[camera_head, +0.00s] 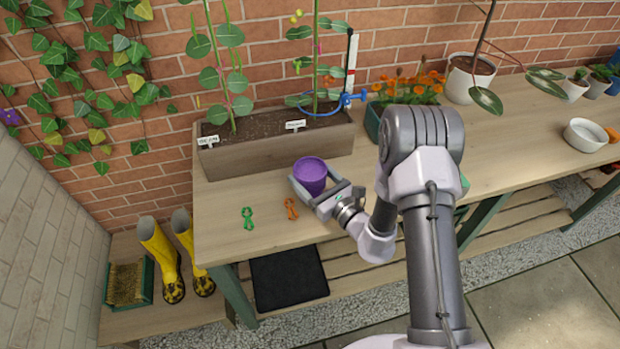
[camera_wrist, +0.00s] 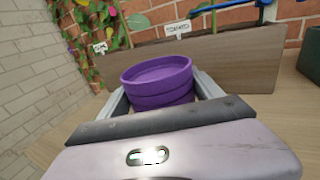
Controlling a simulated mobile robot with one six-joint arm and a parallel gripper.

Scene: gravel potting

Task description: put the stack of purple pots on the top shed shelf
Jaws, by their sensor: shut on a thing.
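The stack of purple pots (camera_head: 311,174) is on or just above the left part of the wooden bench, in front of the planter box. I cannot tell whether its base touches the bench. My gripper (camera_head: 318,190) is shut on the stack, with a finger on each side of it. In the wrist view the stack (camera_wrist: 158,80) sits upright between the two fingers (camera_wrist: 160,95), and its rims show nested. The top shed shelf is not visible in either view.
A wooden planter box (camera_head: 275,148) with climbing plants and labels stands behind the pots. A green clip (camera_head: 247,218) and an orange clip (camera_head: 291,208) lie on the bench (camera_head: 225,240). Yellow boots (camera_head: 163,260) stand at the lower left. Potted plants and a white bowl (camera_head: 585,136) are to the right.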

